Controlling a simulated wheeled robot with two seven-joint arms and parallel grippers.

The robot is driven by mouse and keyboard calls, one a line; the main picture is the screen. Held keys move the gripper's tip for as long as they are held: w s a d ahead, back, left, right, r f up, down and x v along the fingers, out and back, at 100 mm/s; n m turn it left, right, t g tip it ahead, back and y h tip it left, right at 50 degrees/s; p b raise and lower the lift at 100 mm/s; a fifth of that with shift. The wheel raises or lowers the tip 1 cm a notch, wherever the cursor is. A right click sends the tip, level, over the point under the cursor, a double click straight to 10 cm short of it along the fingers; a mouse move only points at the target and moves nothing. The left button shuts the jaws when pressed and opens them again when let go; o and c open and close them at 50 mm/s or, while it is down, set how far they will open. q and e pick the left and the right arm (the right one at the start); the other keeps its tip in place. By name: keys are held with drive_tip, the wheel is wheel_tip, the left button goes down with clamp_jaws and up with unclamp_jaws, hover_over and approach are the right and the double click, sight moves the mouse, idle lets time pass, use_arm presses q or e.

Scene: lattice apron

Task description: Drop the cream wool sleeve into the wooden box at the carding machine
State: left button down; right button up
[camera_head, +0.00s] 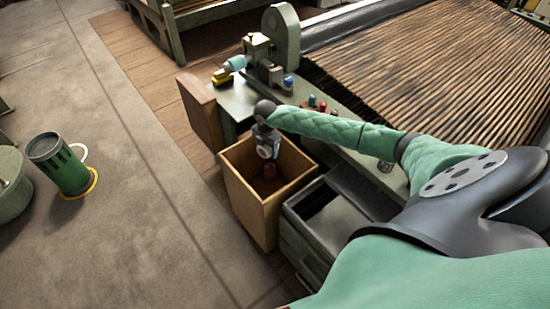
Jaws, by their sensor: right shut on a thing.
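The wooden box (251,201) is open at the top and stands beside the carding machine (400,70). My right gripper (268,163) points down inside the box's opening, below the grey wrist. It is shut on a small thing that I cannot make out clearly. A small reddish-brown shape (270,171) shows at the fingertips, and I cannot tell whether it is held or lies in the box. I cannot pick out a cream wool sleeve for sure. My left gripper is not in view.
A grey drawer unit (318,226) with an open top stands right of the box. A machine ledge with coloured knobs (321,105) and a yellow item (222,76) lies behind it. A green canister (62,165) stands on the floor at left. The grey floor between is clear.

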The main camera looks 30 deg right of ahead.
drive_tip(key=shift+d+f+m, duration=0.65)
drive_tip(key=shift+f+m, duration=0.15)
drive_tip(key=shift+m, duration=0.4)
drive_tip(key=shift+f+b, duration=0.45)
drive_tip(key=shift+f, duration=0.05)
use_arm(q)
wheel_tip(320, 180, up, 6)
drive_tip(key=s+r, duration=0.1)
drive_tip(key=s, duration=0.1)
use_arm(e)
drive_tip(key=shift+f+b, duration=0.4)
drive_tip(key=shift+f, duration=0.2)
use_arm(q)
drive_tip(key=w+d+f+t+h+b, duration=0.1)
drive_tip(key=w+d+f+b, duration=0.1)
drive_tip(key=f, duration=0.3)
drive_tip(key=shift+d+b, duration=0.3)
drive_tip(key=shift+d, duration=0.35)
use_arm(e)
wheel_tip(320, 180, down, 4)
drive_tip(key=shift+r, duration=0.15)
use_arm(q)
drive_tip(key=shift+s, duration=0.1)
use_arm(e)
drive_tip(key=o, duration=0.8)
drive_tip(key=shift+o, duration=0.2)
